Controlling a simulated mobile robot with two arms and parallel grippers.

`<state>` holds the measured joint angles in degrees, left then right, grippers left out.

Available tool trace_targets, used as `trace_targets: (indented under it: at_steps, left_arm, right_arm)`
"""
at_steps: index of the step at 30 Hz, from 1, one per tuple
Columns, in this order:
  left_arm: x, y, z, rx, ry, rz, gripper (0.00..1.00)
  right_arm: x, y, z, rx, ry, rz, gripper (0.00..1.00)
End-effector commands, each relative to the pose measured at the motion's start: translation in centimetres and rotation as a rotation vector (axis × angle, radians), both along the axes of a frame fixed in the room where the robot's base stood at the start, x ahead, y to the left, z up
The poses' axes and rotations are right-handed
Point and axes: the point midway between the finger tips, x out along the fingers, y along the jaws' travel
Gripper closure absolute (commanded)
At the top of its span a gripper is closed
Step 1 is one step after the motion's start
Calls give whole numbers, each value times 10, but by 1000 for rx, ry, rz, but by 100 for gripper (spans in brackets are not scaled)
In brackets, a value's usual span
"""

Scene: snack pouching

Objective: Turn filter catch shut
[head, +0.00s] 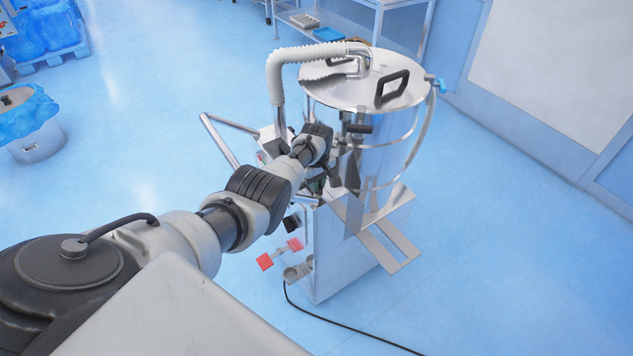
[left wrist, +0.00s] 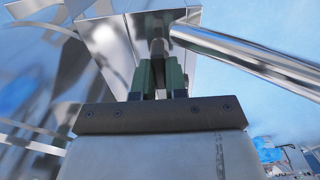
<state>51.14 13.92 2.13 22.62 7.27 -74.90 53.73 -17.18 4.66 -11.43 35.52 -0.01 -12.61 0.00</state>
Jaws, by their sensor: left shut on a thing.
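My left arm reaches in to the front of a shiny steel vacuum hopper (head: 385,135). My left gripper (head: 336,162) is at the hopper's near side, partly hidden behind its own wrist. In the left wrist view, its green fingers (left wrist: 160,72) are shut on a small dark grip, which looks like the filter catch (left wrist: 157,47), below a shiny metal housing. How far the catch is turned cannot be told. A black handle (head: 358,128) sticks out from the hopper wall just above the gripper. My right gripper is not in view.
The hopper has a lid (head: 372,92) with a black handle and a white ribbed hose (head: 275,75). A steel push bar (head: 215,135) stands left. A cable (head: 340,325) lies on the open blue floor.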

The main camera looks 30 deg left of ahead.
Motion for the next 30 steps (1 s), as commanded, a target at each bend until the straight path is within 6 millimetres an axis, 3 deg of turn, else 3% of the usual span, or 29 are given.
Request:
trace_targets:
  at_steps: [12, 13, 18, 26, 30]
  left_arm:
    - [1, 1, 0, 1, -3, 15, 100]
    - [1, 1, 0, 1, -3, 15, 86]
    - [0, 1, 0, 0, -2, 13, 62]
    - [0, 0, 1, 1, -1, 11, 62]
    - [1, 1, 15, 1, -3, 10, 62]
  right_arm:
    - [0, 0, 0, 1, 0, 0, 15]
    - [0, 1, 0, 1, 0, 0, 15]
    - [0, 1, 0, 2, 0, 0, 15]
    - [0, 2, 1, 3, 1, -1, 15]
    - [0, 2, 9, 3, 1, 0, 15]
